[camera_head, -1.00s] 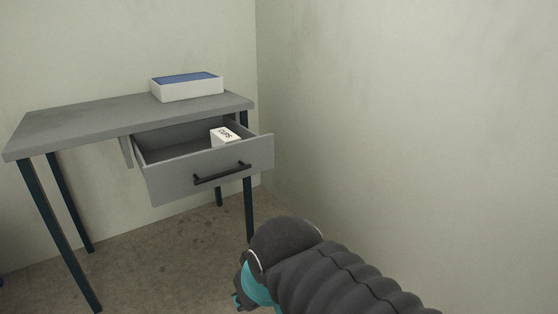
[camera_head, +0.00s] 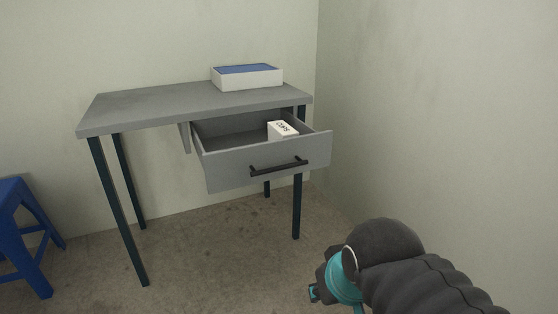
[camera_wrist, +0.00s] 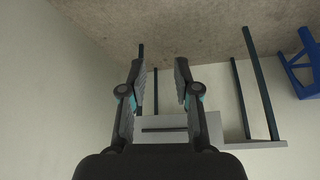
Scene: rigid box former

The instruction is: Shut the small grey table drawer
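The small grey drawer (camera_head: 228,169) stands pulled out from under the grey table (camera_head: 150,110), with its black bar handle (camera_head: 279,166) on the front. A white box with black lettering (camera_head: 283,129) lies inside it. In the wrist view, the drawer front (camera_wrist: 207,128) and handle (camera_wrist: 165,130) appear upside down beyond my fingers. My gripper (camera_wrist: 159,68) is open with nothing between its fingers. In the head view, my gripper (camera_head: 314,293) is low at right, apart from the drawer and in front of it; its fingers are mostly hidden there.
A white tray with a blue inside (camera_head: 246,78) sits on the tabletop. Dark table legs (camera_head: 118,212) stand below. A blue stool (camera_head: 22,235) is at the left. A bare wall (camera_head: 440,110) closes off the right side. The floor before the drawer is clear.

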